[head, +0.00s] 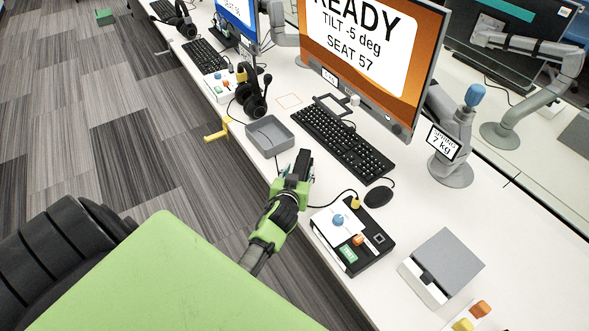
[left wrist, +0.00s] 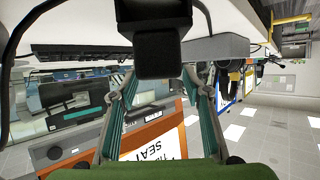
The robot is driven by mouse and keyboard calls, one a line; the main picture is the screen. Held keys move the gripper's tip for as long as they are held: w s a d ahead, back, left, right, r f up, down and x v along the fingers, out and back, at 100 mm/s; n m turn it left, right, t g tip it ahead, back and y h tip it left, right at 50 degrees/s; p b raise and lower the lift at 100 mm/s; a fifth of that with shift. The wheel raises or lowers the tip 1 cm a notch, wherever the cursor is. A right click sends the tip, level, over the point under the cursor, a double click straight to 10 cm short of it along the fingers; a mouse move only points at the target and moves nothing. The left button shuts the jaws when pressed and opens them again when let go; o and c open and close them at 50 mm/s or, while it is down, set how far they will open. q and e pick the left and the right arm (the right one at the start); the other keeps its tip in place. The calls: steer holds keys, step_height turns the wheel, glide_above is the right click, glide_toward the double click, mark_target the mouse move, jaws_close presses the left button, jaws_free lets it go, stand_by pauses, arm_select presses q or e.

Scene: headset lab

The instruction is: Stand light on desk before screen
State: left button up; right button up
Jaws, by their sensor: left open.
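The screen (head: 365,45) with the orange READY display stands at the back of the desk (head: 415,215). My left gripper (head: 303,160) is over the desk's front edge, between the grey tray and the black device box. It is open. A dark block (left wrist: 158,52) shows between its fingers in the left wrist view; I cannot tell whether it is the light or part of the gripper. No light is clearly recognisable. A small white piece (head: 354,100) sits below the screen, too small to identify. My right gripper is not in view.
A keyboard (head: 342,143) and mouse (head: 378,196) lie before the screen. A grey tray (head: 270,135), a headset (head: 254,92) and a yellow hook (head: 217,130) are left. The device box (head: 352,236) and a grey-topped box (head: 440,265) are right. An orange outlined square (head: 289,101) marks clear desk.

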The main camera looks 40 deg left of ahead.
arm_select(q)
steer(key=v, duration=0.9)
steer(key=shift+s, duration=0.1)
